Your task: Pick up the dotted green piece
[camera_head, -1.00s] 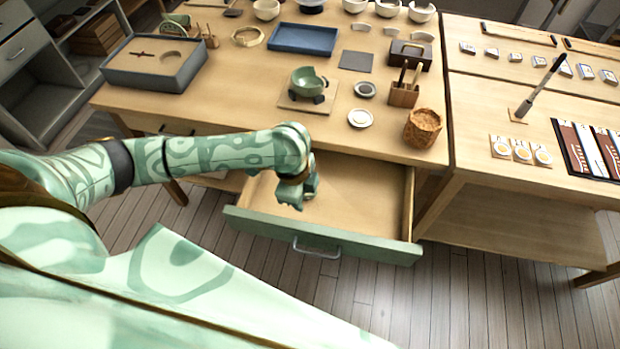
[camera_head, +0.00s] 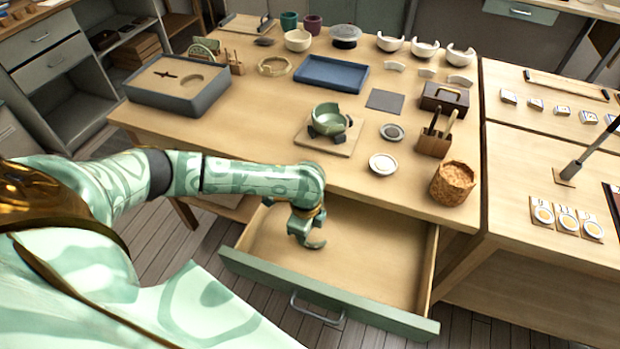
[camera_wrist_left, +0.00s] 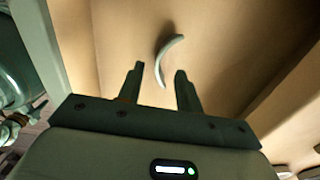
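A pale curved shard (camera_wrist_left: 168,58) lies on the bare floor of the open drawer in the left wrist view, just past my fingertips. It looks grey-green, but no dots can be made out. My left gripper (camera_wrist_left: 158,72) is open, its two dark fingers apart with nothing held between them. In the head view my left gripper (camera_head: 303,230) hangs inside the drawer (camera_head: 375,255) near its left side, and a curved pale green shape (camera_head: 316,243) shows at its tip. My right gripper is not in view.
The drawer's green front (camera_head: 325,297) and side walls surround the gripper; the drawer's right part is bare. On the table above stand a green bowl (camera_head: 328,119) on black supports, a small white dish (camera_head: 382,164), a woven basket (camera_head: 453,184) and a blue tray (camera_head: 331,74).

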